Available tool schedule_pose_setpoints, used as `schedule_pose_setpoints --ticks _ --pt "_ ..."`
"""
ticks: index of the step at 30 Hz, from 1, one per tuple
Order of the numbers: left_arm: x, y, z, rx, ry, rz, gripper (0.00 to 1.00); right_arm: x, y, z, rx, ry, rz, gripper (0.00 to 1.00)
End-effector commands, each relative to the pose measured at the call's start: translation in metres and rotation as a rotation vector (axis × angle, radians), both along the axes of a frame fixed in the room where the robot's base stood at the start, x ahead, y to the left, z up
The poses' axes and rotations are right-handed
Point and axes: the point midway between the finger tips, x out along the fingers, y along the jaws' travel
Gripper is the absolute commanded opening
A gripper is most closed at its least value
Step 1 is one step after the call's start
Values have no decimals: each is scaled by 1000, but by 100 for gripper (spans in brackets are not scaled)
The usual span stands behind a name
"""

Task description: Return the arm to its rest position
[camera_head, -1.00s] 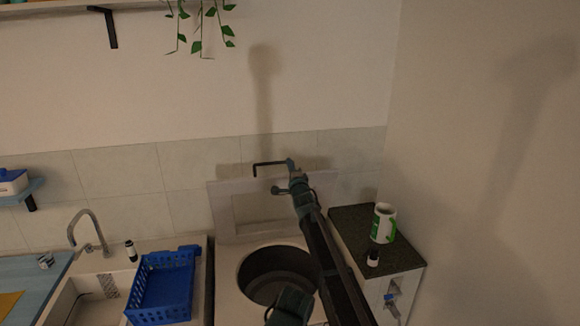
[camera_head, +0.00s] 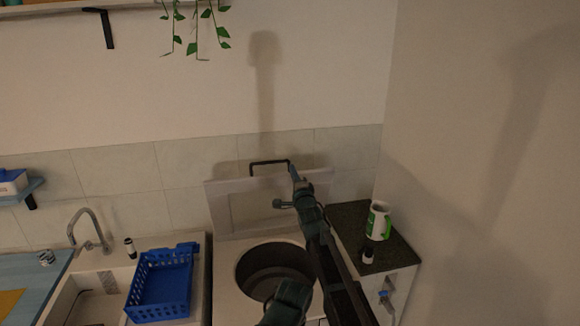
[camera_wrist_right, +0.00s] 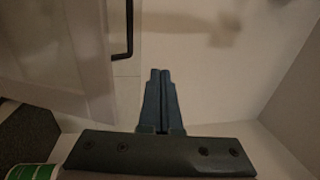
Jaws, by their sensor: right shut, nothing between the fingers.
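My right arm reaches up from the bottom of the head view, in front of the stove-like unit. My right gripper (camera_head: 294,172) is at its far end, close to the black handle (camera_head: 268,162) of the raised lid in that view. In the right wrist view my right gripper (camera_wrist_right: 159,74) is shut with its two fingers together and nothing between them. The handle (camera_wrist_right: 130,30) shows to the left of the fingers there, apart from them in the picture. My left gripper is not in view.
The raised lid (camera_head: 222,208) stands behind a round dark opening (camera_head: 262,268). A white and green mug (camera_head: 378,220) and a small dark-and-white bottle (camera_head: 368,252) stand on the dark counter (camera_head: 350,213) at right. A blue basket (camera_head: 165,285) sits beside the sink at left.

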Motion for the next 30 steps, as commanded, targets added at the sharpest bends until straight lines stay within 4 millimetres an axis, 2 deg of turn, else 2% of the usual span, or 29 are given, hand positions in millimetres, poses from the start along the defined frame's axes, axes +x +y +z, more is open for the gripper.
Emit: schedule_pose_setpoints --ticks 2,8,11,14,18,20,24,27,30 --pt "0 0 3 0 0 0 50 -10 -3 3 0 0 0 0" --pt "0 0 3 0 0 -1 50 -13 -8 0 -16 9 -9 0" --pt "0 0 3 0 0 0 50 -21 -29 -19 -114 68 -55 0" --pt "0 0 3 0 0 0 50 -42 -68 -57 -315 196 -119 0" --pt "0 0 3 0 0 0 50 -94 -129 -121 -662 433 -133 0" --pt "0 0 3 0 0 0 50 -122 -151 -147 -801 533 -100 0" --pt "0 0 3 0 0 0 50 -198 -194 -197 -1092 748 61 0" --pt "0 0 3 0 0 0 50 -253 -215 -221 -1244 861 221 0" --pt "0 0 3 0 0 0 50 -300 -228 -237 -1349 937 383 0"
